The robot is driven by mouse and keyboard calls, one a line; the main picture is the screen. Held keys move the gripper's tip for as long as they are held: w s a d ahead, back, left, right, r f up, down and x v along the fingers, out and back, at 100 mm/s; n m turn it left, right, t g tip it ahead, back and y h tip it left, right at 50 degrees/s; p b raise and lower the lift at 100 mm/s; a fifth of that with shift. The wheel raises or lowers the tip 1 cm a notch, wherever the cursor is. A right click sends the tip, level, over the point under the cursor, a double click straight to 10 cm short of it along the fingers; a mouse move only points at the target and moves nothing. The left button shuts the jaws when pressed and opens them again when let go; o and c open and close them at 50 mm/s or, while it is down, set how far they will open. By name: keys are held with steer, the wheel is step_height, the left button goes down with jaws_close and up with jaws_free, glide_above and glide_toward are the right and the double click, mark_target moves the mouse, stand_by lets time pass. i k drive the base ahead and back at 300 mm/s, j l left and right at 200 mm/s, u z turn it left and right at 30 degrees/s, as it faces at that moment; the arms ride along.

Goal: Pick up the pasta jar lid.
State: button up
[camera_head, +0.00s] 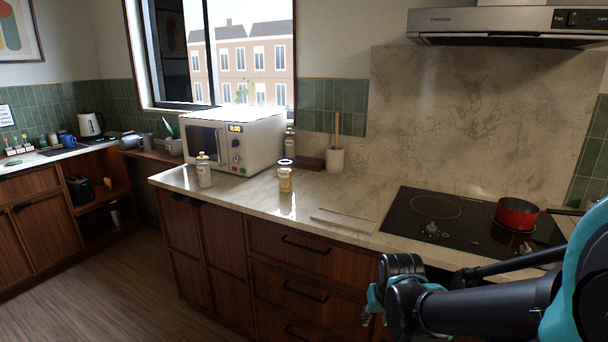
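A small jar (285,181) with yellowish contents stands upright on the counter, right of the microwave. It looks like the pasta jar. A dark and pale lid (286,162) appears to sit on its top; the details are too small to be sure. My gripper (376,298) is in front of the drawers at the lower right, below the counter edge and well right of the jar. It is apart from the jar and lid. Its fingers are small and partly hidden by my arm, so I cannot see whether they are open or shut.
A flat pale board (343,220) lies near the front edge. A red pan (516,214) sits on the black cooktop (400,222) at right.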

mark_target(284, 166)
steer(key=i+j+z, duration=0.1)
steer(key=j+z, duration=0.25)
steer(key=j, duration=0.2)
steer(key=j+z, duration=0.3)
steer(key=j, duration=0.25)
